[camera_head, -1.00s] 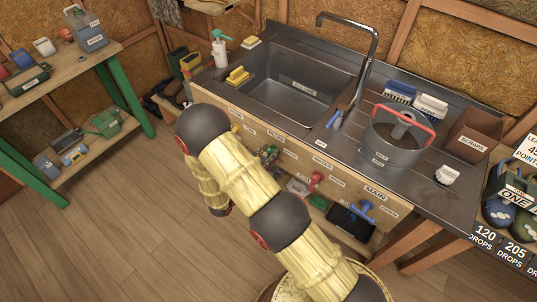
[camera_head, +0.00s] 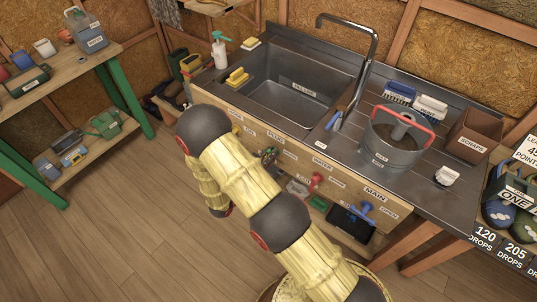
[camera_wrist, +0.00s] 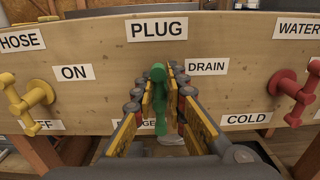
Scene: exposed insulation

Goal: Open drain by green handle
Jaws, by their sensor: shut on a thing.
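The green handle (camera_wrist: 158,74) stands upright in the middle of the wrist view, on the wooden panel below the PLUG label (camera_wrist: 157,28) and beside the DRAIN label (camera_wrist: 206,67). My gripper (camera_wrist: 162,90) is shut on the green handle, with a yellow-padded finger on each side of it. The fingers hide part of the handle and of a label below it.
In the wrist view a yellow valve handle (camera_wrist: 25,100) is at the left and a red one (camera_wrist: 300,92) at the right. In the head view a metal bucket (camera_head: 392,145) stands on the counter. Floor to the left is open.

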